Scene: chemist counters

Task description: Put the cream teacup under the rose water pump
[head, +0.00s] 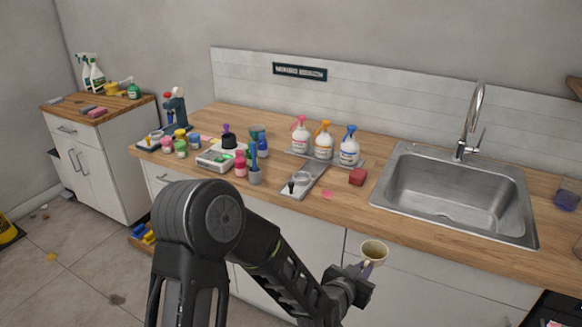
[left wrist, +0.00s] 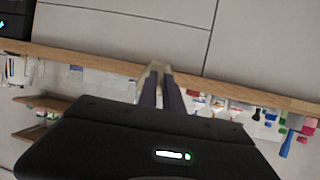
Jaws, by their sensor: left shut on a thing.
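The cream teacup (head: 374,252) is held by my left gripper (head: 365,268) in front of the counter's front edge, below the counter top and left of the sink. The cup looks roughly upright with its opening showing. In the left wrist view the fingers (left wrist: 161,90) are close together, with a pale part of the cup (left wrist: 158,68) at their tips. Three pump bottles stand in a row at the back of the counter: one with a pink top (head: 300,136), one orange (head: 323,141), one blue (head: 349,147). Their labels are too small to read. My right gripper is not in view.
Cups, small jars and a scale (head: 214,160) crowd the left. The sink (head: 456,198) is at the right. Bare wood lies along the front edge.

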